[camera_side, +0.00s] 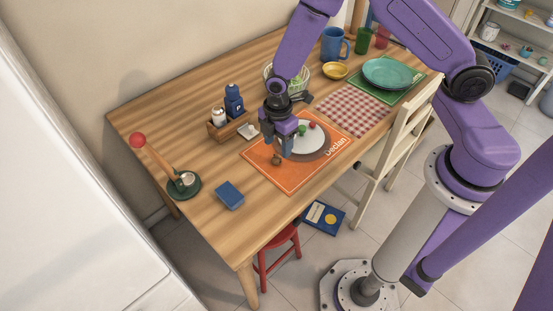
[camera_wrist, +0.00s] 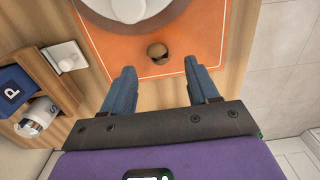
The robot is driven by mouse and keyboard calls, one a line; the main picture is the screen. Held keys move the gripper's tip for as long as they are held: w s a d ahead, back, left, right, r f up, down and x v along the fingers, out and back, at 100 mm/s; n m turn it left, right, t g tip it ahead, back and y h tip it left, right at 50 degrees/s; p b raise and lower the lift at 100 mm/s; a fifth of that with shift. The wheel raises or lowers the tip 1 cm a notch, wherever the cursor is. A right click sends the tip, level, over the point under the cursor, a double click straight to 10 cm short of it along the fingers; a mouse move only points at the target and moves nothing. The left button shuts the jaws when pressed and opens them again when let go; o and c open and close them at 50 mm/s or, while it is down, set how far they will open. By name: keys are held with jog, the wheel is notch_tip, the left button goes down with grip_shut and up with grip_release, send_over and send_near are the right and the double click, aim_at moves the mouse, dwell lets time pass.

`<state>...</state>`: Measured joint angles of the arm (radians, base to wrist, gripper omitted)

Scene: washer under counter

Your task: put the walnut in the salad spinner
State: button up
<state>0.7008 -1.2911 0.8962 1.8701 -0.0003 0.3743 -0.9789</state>
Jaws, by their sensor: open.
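The walnut (camera_side: 277,159) is a small brown lump on the orange placemat (camera_side: 270,176), by the near-left side of the white plate (camera_side: 301,145). In the wrist view the walnut (camera_wrist: 157,53) lies just beyond the fingertips, between their lines. My gripper (camera_side: 283,148) is above the placemat, pointing down, close to the walnut. In the wrist view my gripper (camera_wrist: 160,67) is open with nothing between its blue fingers. A pale openwork bowl (camera_side: 306,77) with green contents stands behind my wrist, partly hidden; it appears to be the salad spinner.
A wooden caddy (camera_side: 228,127) with a blue mill (camera_side: 234,101) stands left of my gripper. A blue mug (camera_side: 333,45), yellow bowl (camera_side: 335,71) and teal plate (camera_side: 387,73) are farther back. A blue book (camera_side: 229,195) lies front left. Bare wood surrounds the book.

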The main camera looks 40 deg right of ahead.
aim_at(276, 157)
jog(key=shift+w+a+f, duration=0.1)
jog(key=shift+a+f, duration=0.05)
jog(key=shift+f, duration=2.45)
grip_shut()
